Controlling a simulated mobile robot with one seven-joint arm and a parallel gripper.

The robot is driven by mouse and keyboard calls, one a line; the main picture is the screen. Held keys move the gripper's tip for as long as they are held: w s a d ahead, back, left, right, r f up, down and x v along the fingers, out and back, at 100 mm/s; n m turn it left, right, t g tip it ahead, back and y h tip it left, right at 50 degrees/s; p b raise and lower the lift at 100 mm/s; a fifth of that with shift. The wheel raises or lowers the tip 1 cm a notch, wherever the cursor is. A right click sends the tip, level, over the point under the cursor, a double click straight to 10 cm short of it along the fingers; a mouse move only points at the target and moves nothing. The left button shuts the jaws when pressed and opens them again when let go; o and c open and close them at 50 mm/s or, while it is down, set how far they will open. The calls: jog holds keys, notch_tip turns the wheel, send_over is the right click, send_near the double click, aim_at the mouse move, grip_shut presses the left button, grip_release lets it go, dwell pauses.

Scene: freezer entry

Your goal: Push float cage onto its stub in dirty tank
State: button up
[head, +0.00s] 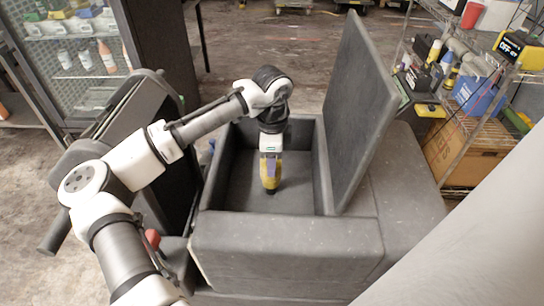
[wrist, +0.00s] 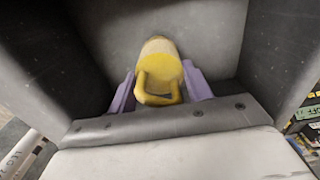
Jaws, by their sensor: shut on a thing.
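The float cage (wrist: 159,66) is a yellow, cup-like piece with a loop on its near side. It sits between the two purple fingers of my gripper (wrist: 160,90) in the wrist view. In the head view my gripper (head: 270,163) points straight down inside an open grey tank (head: 210,190), shut on the yellow cage (head: 268,178). The cage's lower end is near the tank's floor; I cannot tell if it touches anything. No stub shows; the cage and gripper may hide it.
A grey lid (head: 362,105) stands raised along the tank's right side. Grey walls close in around my gripper. A wire shelf (head: 480,110) with bottles and boxes stands at the right, and a glass-fronted cabinet (head: 75,50) at the back left.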

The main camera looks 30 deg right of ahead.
jog(key=shift+f+b, duration=0.75)
jog(key=shift+f, duration=1.15)
jog(key=shift+r, duration=0.15)
jog(key=shift+r+p, duration=1.5)
jog(key=shift+p, duration=0.2)
jog(key=shift+p, duration=0.65)
jog(key=shift+f+b, duration=0.8)
jog(key=shift+f, duration=0.85)
dwell(0.4)
jog(key=o, duration=1)
jog(key=shift+o, duration=0.2)
jog(key=shift+r, duration=0.1)
